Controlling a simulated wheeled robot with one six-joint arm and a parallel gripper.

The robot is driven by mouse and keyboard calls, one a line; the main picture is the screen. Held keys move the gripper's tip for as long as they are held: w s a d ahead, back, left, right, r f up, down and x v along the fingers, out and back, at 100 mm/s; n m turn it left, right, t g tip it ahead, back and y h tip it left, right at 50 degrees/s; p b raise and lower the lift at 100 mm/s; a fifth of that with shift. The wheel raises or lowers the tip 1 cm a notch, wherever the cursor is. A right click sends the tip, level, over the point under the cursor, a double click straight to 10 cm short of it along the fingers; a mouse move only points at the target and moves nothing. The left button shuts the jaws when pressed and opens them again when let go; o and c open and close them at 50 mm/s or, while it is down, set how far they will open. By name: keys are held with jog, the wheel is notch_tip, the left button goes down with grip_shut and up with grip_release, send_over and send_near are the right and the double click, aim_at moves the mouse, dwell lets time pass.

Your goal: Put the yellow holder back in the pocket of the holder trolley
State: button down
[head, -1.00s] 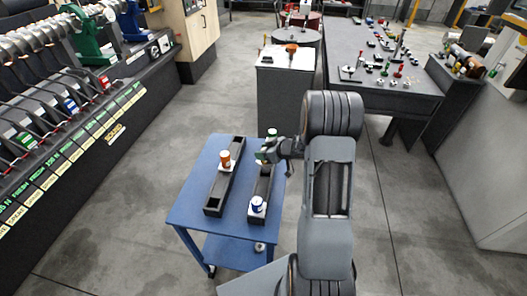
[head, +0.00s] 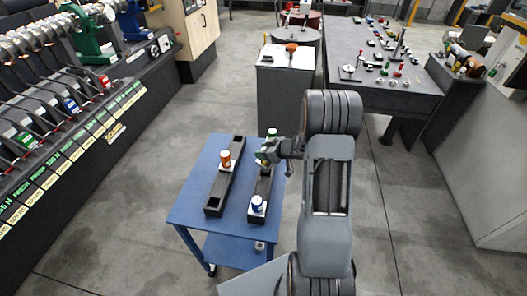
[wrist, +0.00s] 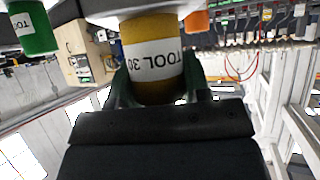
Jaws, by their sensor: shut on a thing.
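My gripper (head: 266,153) is over the right-hand black rack of the blue holder trolley (head: 190,205). In the wrist view its dark green fingers (wrist: 157,88) are shut around the yellow holder (wrist: 150,55), which has a white "TOOL 30" label. A pale collar joins the holder at the top of that view. In the head view the holder is mostly hidden by my gripper, with a white part showing beneath. It is between the green holder (head: 272,133) and the blue holder (head: 257,202). I cannot tell whether it is seated in its pocket.
An orange holder (head: 225,158) stands in the left rack (head: 214,196), which has an empty pocket at its front. A grey cabinet (head: 285,95) stands behind the trolley. A long tool rack lines the left side. Floor between is clear.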

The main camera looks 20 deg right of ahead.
aim_at(264, 162)
jog(key=shift+f+b, duration=1.8)
jog(key=shift+f, duration=1.2)
jog(key=c, duration=0.9)
grip_release()
jog(key=shift+c, duration=0.2)
jog(key=o, duration=0.4)
jog(key=shift+o, duration=0.2)
jog(key=v, duration=1.4)
jog(key=shift+w, duration=0.1)
